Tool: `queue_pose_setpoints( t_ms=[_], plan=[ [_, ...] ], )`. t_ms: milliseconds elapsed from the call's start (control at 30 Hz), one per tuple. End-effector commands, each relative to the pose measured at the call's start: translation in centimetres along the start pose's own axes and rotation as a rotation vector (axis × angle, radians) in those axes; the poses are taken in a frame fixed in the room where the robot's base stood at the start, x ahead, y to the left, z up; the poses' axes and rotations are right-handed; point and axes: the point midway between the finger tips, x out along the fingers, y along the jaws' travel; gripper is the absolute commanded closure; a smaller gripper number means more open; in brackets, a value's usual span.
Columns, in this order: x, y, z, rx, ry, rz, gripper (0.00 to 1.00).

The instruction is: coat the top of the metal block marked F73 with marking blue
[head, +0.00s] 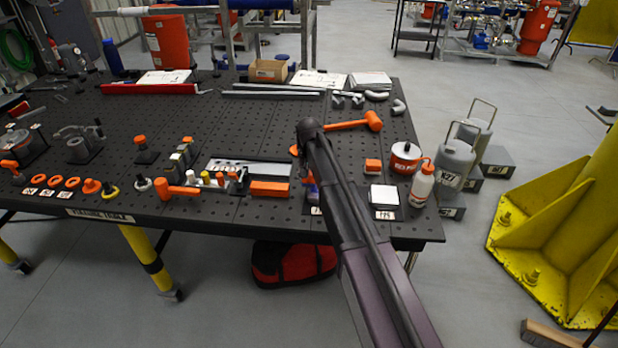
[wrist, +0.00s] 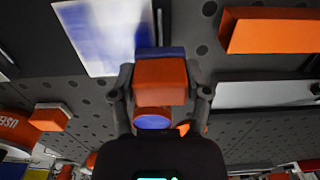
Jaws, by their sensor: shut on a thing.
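My gripper (wrist: 162,90) is shut on an orange applicator (wrist: 160,72) with a dark blue edge at its far end. A flat block (wrist: 85,50) lies just beyond it at the upper left of the wrist view. The block's top is streaked blue over much of its face, with pale patches at the left and lower side. I cannot tell whether the applicator touches it. In the head view, a pale-topped block (head: 384,194) right of my arm has a label (head: 384,215) too small to read surely.
An orange bar (head: 269,189) lies left of my arm. A red-and-white can (head: 405,158), a squeeze bottle (head: 422,184) and a small orange block (head: 372,166) stand at right. An orange hammer (head: 373,121) lies behind. The table's front edge is close.

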Motion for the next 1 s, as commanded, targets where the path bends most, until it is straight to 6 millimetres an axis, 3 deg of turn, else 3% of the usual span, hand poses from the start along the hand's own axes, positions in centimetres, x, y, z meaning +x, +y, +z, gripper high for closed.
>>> queue_pose_setpoints(
  t_ms=[600,1000],
  plan=[
    [-4.8,0.0,0.0,0.0,0.0,0.001,0.76],
    [-5.2,0.0,0.0,0.0,0.0,0.001,0.76]
  ],
)
